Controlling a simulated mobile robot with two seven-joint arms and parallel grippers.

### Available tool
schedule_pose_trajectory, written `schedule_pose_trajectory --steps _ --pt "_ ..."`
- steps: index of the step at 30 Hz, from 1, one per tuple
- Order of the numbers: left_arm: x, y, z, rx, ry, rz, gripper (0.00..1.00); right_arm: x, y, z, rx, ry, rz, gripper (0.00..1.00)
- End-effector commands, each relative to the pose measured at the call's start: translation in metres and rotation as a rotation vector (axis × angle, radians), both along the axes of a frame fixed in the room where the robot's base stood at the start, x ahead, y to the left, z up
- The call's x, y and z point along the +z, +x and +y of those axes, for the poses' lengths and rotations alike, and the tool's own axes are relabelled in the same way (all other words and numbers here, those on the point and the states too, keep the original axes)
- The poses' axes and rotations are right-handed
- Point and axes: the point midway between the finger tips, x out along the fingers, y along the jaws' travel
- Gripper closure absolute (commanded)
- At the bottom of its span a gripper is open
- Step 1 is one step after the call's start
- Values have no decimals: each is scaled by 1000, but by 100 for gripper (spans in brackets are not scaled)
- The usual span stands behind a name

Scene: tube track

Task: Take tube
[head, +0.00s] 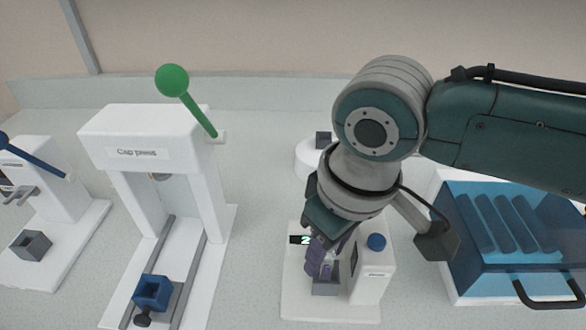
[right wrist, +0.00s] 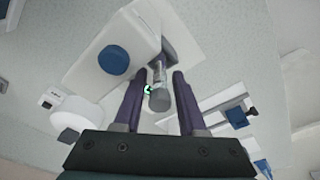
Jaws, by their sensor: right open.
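A tube with a grey cap (right wrist: 159,99) stands at a white station (head: 300,295) with a small display reading 2 and a blue button (head: 376,242). My right gripper (head: 322,262) is over this station, pointing down. In the right wrist view its purple fingers (right wrist: 158,78) are open, one on each side of the tube, with visible gaps. Most of the tube's body is hidden by its cap in that view and by the fingers in the head view. My left gripper is not in view.
Left of the station stands the white cap press (head: 145,152) with a green-knobbed lever (head: 172,80) and a blue holder (head: 151,292) on its rail. A blue bin (head: 470,270) with a dark handle is at the right. A round white device (head: 307,158) stands behind.

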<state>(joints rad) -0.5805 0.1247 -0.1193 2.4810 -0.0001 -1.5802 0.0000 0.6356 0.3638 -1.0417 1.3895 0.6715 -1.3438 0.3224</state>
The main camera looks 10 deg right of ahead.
Motion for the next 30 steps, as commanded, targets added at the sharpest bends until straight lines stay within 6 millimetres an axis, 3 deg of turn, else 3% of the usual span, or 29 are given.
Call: schedule_pose_trajectory --steps 2,13,23,30 --pt "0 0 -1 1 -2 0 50 0 0 0 0 0 0 60" --pt "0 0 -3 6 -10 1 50 0 0 0 0 0 1 100" --pt "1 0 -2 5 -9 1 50 2 0 0 0 0 0 100" --pt "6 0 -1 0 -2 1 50 27 1 0 2 1 -3 100"
